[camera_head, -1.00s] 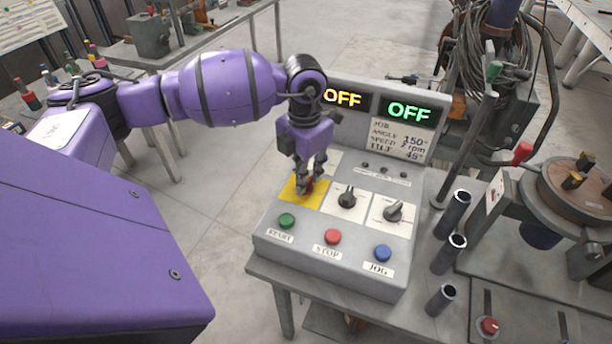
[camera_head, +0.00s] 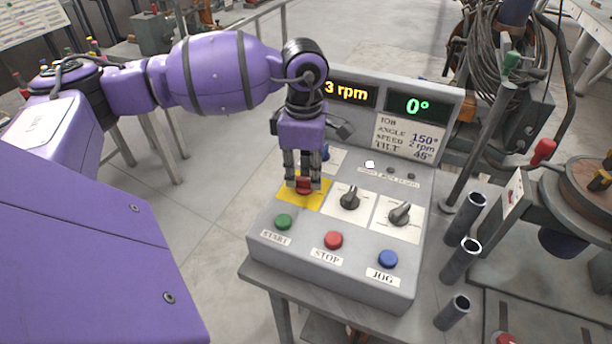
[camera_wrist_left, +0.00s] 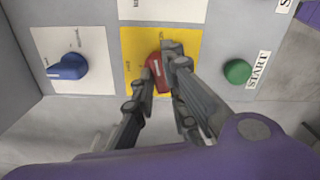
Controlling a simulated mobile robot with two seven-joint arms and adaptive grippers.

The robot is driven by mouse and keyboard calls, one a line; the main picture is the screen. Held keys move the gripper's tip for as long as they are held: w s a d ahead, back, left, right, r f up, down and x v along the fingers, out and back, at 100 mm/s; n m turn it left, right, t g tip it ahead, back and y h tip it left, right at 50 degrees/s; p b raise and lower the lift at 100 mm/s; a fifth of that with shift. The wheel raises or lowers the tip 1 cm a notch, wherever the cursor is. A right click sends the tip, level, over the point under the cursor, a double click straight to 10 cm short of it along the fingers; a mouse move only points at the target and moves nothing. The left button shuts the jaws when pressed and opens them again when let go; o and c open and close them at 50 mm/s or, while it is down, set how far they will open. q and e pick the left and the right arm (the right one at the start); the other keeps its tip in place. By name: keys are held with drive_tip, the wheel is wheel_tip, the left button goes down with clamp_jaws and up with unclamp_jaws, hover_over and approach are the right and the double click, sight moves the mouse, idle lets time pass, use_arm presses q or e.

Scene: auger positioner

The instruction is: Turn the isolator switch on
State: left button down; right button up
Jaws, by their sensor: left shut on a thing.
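The isolator switch (camera_head: 304,185) is a red knob on a yellow plate (camera_head: 318,199) at the left of the grey control box. It also shows in the left wrist view (camera_wrist_left: 157,73), on its yellow plate (camera_wrist_left: 190,82). My left gripper (camera_head: 303,184) comes down from above and is shut on the red knob, with fingers on either side of it. The fingers hide part of the knob and the plate's markings. The displays are lit: the yellow one (camera_head: 347,91) reads "3 rpm" and the green one (camera_head: 417,106) reads "0°". My right gripper does not show.
Two black knobs (camera_head: 350,198) (camera_head: 399,213) stand right of the switch. Green START (camera_head: 284,221), red STOP (camera_head: 333,240) and blue JOG (camera_head: 387,259) buttons line the front. A blue knob (camera_wrist_left: 69,67) sits behind the switch. A white lamp (camera_head: 369,164) is lit.

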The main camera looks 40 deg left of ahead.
sight(304, 179)
use_arm(q)
drive_tip(key=shift+m+b, duration=0.55)
drive_tip(key=shift+m, duration=1.05)
drive_tip(key=c, duration=1.8)
unclamp_jaws()
drive_tip(key=shift+c, duration=0.2)
drive_tip(key=shift+o, duration=0.4)
drive_tip(key=shift+r, duration=0.3)
wheel_tip(304, 179, up, 11)
drive_tip(key=shift+r, duration=0.2)
